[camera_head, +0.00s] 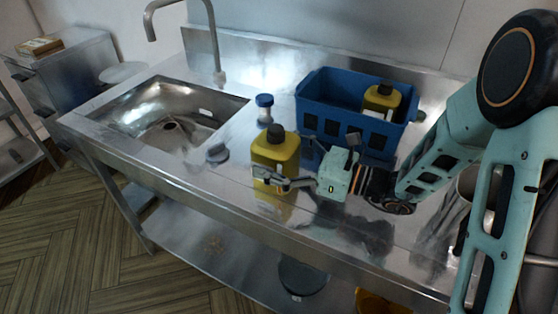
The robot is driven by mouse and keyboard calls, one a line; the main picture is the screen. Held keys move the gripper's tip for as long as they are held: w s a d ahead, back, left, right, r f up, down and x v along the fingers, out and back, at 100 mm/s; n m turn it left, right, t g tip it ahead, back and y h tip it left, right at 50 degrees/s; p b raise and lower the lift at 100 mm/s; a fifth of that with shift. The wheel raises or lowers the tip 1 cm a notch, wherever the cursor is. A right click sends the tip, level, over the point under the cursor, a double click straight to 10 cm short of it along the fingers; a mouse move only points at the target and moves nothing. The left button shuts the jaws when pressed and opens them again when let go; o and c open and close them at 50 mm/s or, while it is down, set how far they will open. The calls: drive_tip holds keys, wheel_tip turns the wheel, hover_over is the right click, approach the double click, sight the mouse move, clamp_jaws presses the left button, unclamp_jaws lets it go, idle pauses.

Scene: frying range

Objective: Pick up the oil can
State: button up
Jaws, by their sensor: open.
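A yellow can with a dark cap (276,152) stands upright on the steel counter, near its front edge. A second, similar yellow can (381,101) stands inside the blue crate. The frame does not show which of the two is the oil can. My gripper (286,160) is open at the right side of the front can. One finger reaches across the can's lower front, and the other is behind it to the right. I cannot tell whether either finger touches the can. Part of its lower front is hidden by the near finger.
The blue crate (313,86) stands close behind my gripper. A small white jar with a blue lid (264,108) is behind the front can. A dark round lid (217,153) lies left of it. A sink (185,105) with a tap is further left.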

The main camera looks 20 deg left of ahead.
sight(254, 145)
drive_tip(key=a, duration=0.5)
drive_tip(key=shift+w+r, duration=0.15)
drive_tip(key=shift+c, duration=0.2)
drive_tip(key=c, duration=1.5)
